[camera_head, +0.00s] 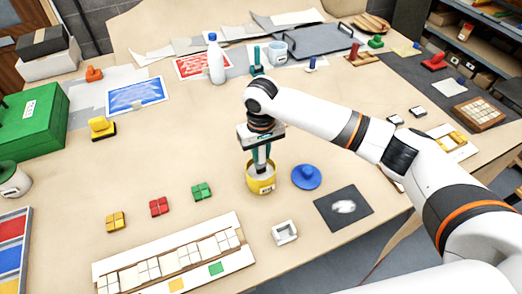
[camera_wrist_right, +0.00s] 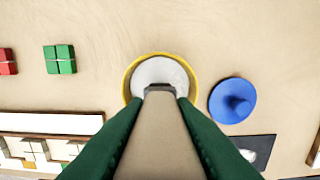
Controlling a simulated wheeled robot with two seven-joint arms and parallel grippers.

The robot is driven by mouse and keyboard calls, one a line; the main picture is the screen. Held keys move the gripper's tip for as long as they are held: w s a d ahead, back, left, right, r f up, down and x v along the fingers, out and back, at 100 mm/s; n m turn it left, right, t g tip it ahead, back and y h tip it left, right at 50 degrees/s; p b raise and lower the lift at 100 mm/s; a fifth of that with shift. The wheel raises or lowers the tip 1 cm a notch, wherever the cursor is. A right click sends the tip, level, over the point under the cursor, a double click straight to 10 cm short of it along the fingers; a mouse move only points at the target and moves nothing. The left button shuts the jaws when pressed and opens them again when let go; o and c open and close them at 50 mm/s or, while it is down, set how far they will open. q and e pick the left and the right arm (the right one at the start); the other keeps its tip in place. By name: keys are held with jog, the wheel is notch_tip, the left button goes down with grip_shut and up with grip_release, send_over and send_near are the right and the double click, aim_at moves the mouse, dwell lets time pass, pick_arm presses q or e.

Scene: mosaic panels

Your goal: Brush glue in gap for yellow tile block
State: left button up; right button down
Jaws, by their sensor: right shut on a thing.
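My right gripper (camera_head: 262,155) points down, shut on a grey-brown brush (camera_wrist_right: 160,130) between its green fingers. The brush's far end is over or in the yellow glue pot (camera_head: 261,186) with pale glue inside; I cannot tell how deep. The pot also shows in the right wrist view (camera_wrist_right: 128,82). The yellow tile block (camera_head: 115,222) lies on the table at left, in a row with a red block (camera_head: 159,207) and a green block (camera_head: 202,192). The white mosaic panel (camera_head: 243,260) lies in front, with pale tiles, gaps and yellow and green colour marks. My left gripper is out of view.
A blue lid (camera_head: 306,177) lies right of the pot. A dark mat (camera_head: 329,219) with a pale smear and a small white square holder (camera_head: 285,232) are nearby. A white bottle (camera_head: 215,62) stands behind. The table between pot and blocks is clear.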

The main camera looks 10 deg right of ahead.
jog(key=shift+f, duration=0.35)
jog(key=shift+s+f+p, duration=0.1)
jog(key=shift+f+p, duration=0.05)
jog(key=shift+p, duration=0.4)
dwell(2.4)
notch_tip(320, 180, up, 5)
jog(key=p, duration=0.6)
jog(key=shift+r+p, duration=0.6)
jog(key=shift+r, duration=0.5)
jog(key=s+d+f+m+b, duration=0.1)
jog(key=s+d+b, duration=0.6)
jog(key=b, duration=0.7)
jog(key=shift+s+d+f+m, duration=0.3)
jog(key=shift+d+f+m, duration=0.1)
jog(key=shift+d+m, duration=0.15)
